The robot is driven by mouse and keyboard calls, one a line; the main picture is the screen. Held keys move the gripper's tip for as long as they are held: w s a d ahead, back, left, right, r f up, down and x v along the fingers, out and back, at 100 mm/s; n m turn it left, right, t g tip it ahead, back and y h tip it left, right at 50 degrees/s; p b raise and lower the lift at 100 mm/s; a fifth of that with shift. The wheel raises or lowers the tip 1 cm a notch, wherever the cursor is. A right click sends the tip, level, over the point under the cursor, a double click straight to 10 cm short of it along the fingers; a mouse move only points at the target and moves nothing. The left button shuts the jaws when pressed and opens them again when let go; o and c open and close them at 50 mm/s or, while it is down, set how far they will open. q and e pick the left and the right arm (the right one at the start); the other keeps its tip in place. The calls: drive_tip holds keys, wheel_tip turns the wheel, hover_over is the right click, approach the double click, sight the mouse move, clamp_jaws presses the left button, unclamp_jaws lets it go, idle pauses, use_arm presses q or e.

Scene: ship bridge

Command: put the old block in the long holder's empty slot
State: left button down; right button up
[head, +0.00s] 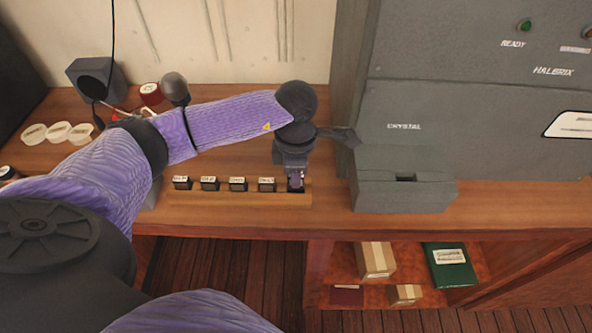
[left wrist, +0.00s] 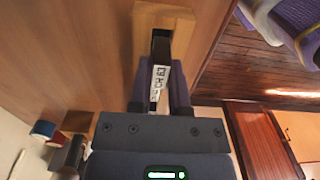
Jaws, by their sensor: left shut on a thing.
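The long wooden holder (head: 240,198) lies along the front of the desk, with several dark, white-labelled blocks (head: 237,184) standing in a row in it. My left gripper (head: 296,182) points down at the holder's right end and is shut on a dark block, the old block (left wrist: 161,47). In the left wrist view the block is between the two fingers, over the holder (left wrist: 146,25). My right gripper is out of view.
A grey console with a slotted box marked CRYSTAL (head: 405,195) stands close to the right. White discs (head: 58,132), a red-topped roll (head: 151,93) and a dark speaker box (head: 97,78) are at left. Cartons (head: 376,260) and a green book (head: 449,265) lie on the shelf below.

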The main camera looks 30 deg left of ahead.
use_arm(q)
drive_tip(key=shift+f+b, duration=1.05)
drive_tip(key=shift+f, duration=0.1)
idle(2.1)
drive_tip(key=c, duration=0.5)
unclamp_jaws()
wheel_tip(320, 180, up, 10)
drive_tip(key=shift+p, duration=0.7)
